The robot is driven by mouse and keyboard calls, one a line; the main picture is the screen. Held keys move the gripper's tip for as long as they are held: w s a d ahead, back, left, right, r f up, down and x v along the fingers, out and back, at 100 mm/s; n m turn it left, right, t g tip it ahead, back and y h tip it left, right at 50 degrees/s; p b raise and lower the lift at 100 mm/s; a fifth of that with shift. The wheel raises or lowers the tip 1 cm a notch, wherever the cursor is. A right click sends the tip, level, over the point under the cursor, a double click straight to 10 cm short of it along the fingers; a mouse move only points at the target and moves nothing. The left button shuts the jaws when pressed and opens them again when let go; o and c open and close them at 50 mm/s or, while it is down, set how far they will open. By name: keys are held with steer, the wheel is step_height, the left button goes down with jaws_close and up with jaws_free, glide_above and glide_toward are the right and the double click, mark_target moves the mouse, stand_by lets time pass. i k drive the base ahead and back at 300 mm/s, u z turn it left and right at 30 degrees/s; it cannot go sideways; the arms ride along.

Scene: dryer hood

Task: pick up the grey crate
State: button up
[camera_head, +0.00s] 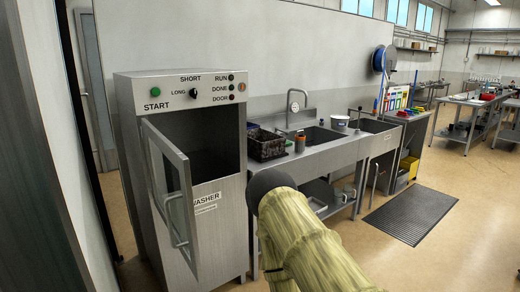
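A dark grey crate (268,153) sits on the left end of the steel counter, just right of the washer. Dark contents seem to show inside it, but they are too small to make out. My arm, in a yellowish sleeve with a dark rounded end, rises from the bottom of the picture in front of the counter, below the crate. My gripper's fingers do not show.
The steel washer (220,225) stands at the left with its glass door (168,190) swung open toward me. A bottle (300,141), a white tub (340,122) and sinks (318,135) are right of the crate. A black floor mat (411,214) lies at right; floor around it is clear.

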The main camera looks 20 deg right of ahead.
mark_target(262, 144)
steer(key=u, duration=0.05)
steer(key=k, duration=0.45)
steer(key=z, duration=1)
steer(key=i, duration=1.15)
steer(key=z, duration=0.4)
steer(key=i, duration=1.1)
steer(key=u, duration=1.15)
steer(key=i, duration=0.7)
steer(key=u, duration=0.55)
